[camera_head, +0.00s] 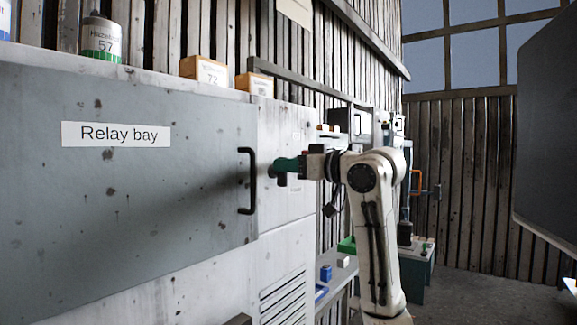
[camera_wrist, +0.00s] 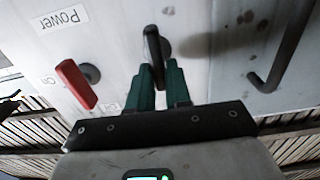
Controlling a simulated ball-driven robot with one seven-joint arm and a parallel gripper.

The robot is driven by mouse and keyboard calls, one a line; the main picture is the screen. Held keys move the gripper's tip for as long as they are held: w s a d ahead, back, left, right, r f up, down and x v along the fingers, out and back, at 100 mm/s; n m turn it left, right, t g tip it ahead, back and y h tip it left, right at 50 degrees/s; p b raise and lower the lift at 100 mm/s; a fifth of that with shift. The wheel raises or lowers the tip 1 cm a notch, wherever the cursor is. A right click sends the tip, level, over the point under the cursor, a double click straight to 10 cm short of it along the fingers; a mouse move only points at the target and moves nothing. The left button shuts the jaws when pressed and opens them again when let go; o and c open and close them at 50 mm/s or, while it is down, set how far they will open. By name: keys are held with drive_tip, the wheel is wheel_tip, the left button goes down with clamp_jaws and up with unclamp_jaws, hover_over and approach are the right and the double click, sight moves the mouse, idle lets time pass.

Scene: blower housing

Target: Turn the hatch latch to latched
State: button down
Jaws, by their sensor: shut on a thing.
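The hatch latch (camera_wrist: 152,45) is a dark, narrow lever on a round base on the pale cabinet face, at the top middle of the wrist view. My gripper (camera_wrist: 161,68) has its green fingers shut on the lever's near end, one on each side. In the head view my gripper (camera_head: 283,166) reaches the pale panel just right of the grey door.
A red switch lever (camera_wrist: 76,84) sits beside a "Power" label, left of the latch in the wrist view. A tin (camera_head: 101,40) and orange boxes (camera_head: 205,71) stand on the cabinet top. A low shelf with a blue block (camera_head: 326,273) is below my arm.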

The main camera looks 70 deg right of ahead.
drive_tip(key=shift+n, duration=0.4)
drive_tip(key=n+b, duration=0.2)
drive_tip(key=n, duration=0.1)
drive_tip(key=a+n+b, duration=0.1)
drive_tip(key=n+b, duration=0.1)
drive_tip(key=n, duration=0.1)
drive_tip(key=n+b, duration=0.2)
drive_tip(key=n, duration=0.1)
drive_tip(key=shift+w+a+f, duration=0.1)
drive_tip(key=shift+a+f, duration=0.05)
drive_tip(key=shift+f, duration=0.2)
drive_tip(key=n+b, duration=0.2)
drive_tip(key=n, duration=0.1)
drive_tip(key=n+b, duration=0.1)
drive_tip(key=shift+a+f, duration=0.15)
drive_tip(key=shift+f, duration=0.15)
drive_tip(key=shift+w+f+n+b, duration=0.15)
drive_tip(key=shift+n+b, duration=0.75)
drive_tip(key=shift+n, duration=1.2)
drive_tip(key=shift+f, duration=0.1)
drive_tip(key=c, duration=1.1)
unclamp_jaws()
drive_tip(key=shift+a, duration=0.1)
